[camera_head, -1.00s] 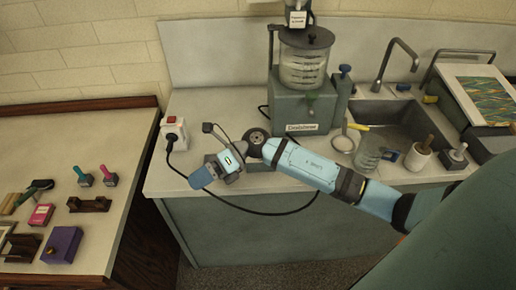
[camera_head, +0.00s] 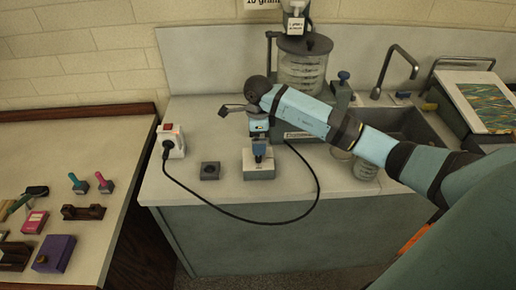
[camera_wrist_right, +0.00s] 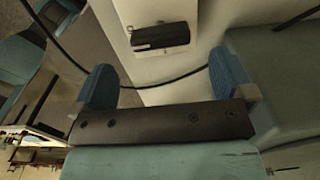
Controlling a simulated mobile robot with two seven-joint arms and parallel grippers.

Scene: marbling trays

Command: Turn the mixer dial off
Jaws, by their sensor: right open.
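The mixer (camera_head: 303,68), a clear vessel on a grey-green base, stands at the back of the counter. My right arm covers much of its base. My right gripper (camera_head: 258,150) points down just above a small pale box (camera_head: 260,172) with a label on its front. The blue fingers hide the top of this box, and no dial can be made out there. In the right wrist view the gripper (camera_wrist_right: 163,80) is open with nothing between its fingers. Beyond them a dark bar-like part (camera_wrist_right: 160,36) lies on a pale surface; I cannot tell whether it is the dial.
A black cable (camera_head: 225,208) loops over the counter front from a white socket box (camera_head: 171,138). A small dark block (camera_head: 210,171) sits left of the gripper. A sink (camera_head: 400,122) is at the right. Stamps and a purple box (camera_head: 54,253) lie on the left table.

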